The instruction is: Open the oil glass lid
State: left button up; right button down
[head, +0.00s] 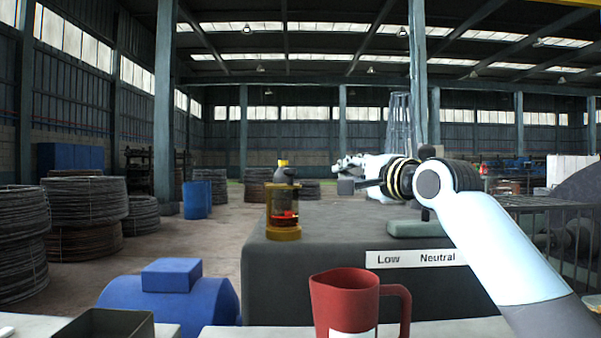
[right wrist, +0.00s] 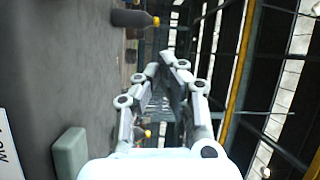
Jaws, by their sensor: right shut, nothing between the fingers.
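The oil glass (head: 283,213) stands upright near the left edge of the dark grey housing, with an amber body, some red inside and a brass base. A dark grey lid (head: 286,175) with a yellow tip sits on its top. My right gripper (head: 343,162) is to the right of the lid, apart from it. In the right wrist view the fingers of the right gripper (right wrist: 165,66) are shut and hold nothing. My left gripper is not in view.
The grey housing (head: 300,275) carries a "Low Neutral" label (head: 416,259) and a grey-green block (head: 416,229). A red mug (head: 342,297) stands in front. A blue machine part (head: 172,290) is at lower left. The air around the oil glass is clear.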

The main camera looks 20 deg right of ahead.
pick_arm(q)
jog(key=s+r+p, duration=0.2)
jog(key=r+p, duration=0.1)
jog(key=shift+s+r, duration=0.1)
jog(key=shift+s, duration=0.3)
pick_arm(e)
jog(key=w+a, duration=0.5)
jog(key=w, duration=0.2)
jog(key=shift+w+a, duration=0.15)
jog(key=shift+w, duration=0.25)
